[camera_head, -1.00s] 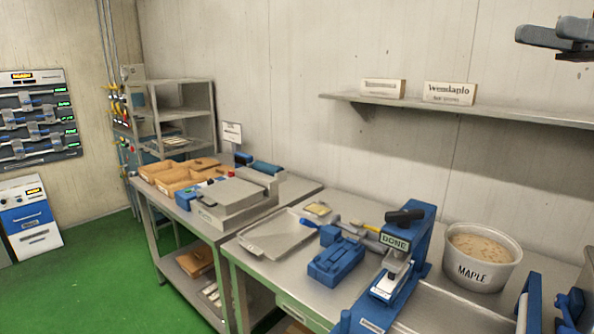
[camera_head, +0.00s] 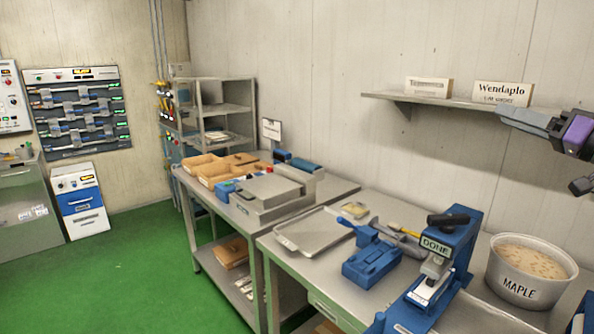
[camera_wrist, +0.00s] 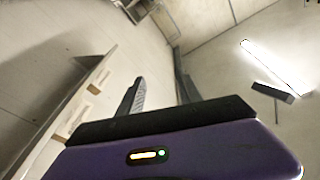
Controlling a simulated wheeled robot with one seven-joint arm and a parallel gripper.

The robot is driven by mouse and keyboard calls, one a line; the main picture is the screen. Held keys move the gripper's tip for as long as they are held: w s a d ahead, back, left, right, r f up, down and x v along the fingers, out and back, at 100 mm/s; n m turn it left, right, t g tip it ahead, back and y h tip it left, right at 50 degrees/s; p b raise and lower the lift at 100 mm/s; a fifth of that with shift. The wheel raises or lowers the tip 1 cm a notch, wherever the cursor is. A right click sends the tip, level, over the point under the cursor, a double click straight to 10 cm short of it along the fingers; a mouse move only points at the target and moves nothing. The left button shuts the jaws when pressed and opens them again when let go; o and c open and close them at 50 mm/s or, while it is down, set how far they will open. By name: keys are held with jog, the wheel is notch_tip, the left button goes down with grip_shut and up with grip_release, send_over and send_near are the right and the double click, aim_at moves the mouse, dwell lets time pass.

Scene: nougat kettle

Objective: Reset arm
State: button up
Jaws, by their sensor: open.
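My gripper (camera_wrist: 198,88) is open and empty, its dark fingers apart beyond the purple body in the wrist view. The blue press (camera_head: 455,240) with a DONE label stands on the bench left of the bucket.
A wall shelf (camera_head: 440,101) with two signs is near my gripper. The steel bench (camera_head: 395,297) holds a metal tray (camera_head: 300,232) and a blue fixture (camera_head: 370,263). Wooden bins (camera_head: 212,170) stand on the farther table. The green floor (camera_head: 130,270) at left is clear.

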notch_tip(320, 180, down, 25)
jog(key=s+a+m+t+h+b, duration=0.2)
jog(key=m+t+h, duration=0.1)
jog(key=m+h, duration=0.55)
jog(key=s+a+f+g+h+b, duration=0.1)
jog(key=s+a+f+h+b, duration=0.2)
jog(key=s+f, duration=0.5)
jog(key=s+a+f+n+g+b, duration=0.1)
jog(key=s+a+f, duration=0.6)
jog(key=s, duration=0.7)
jog(key=s+a+f+n+g+y+b, duration=0.1)
jog(key=s+a+f, duration=0.6)
jog(key=s, duration=0.8)
jog(key=s+a+f+n+g+y+b, duration=0.1)
jog(key=s+a+f+n+b, duration=0.3)
jog(key=s, duration=1)
jog(key=a+f+n+g, duration=0.1)
jog(key=a+f, duration=0.1)
jog(key=a, duration=0.1)
jog(key=shift+s+a+f+n+g, duration=0.2)
jog(key=shift+f+n+g, duration=0.1)
jog(key=shift+f+n, duration=0.1)
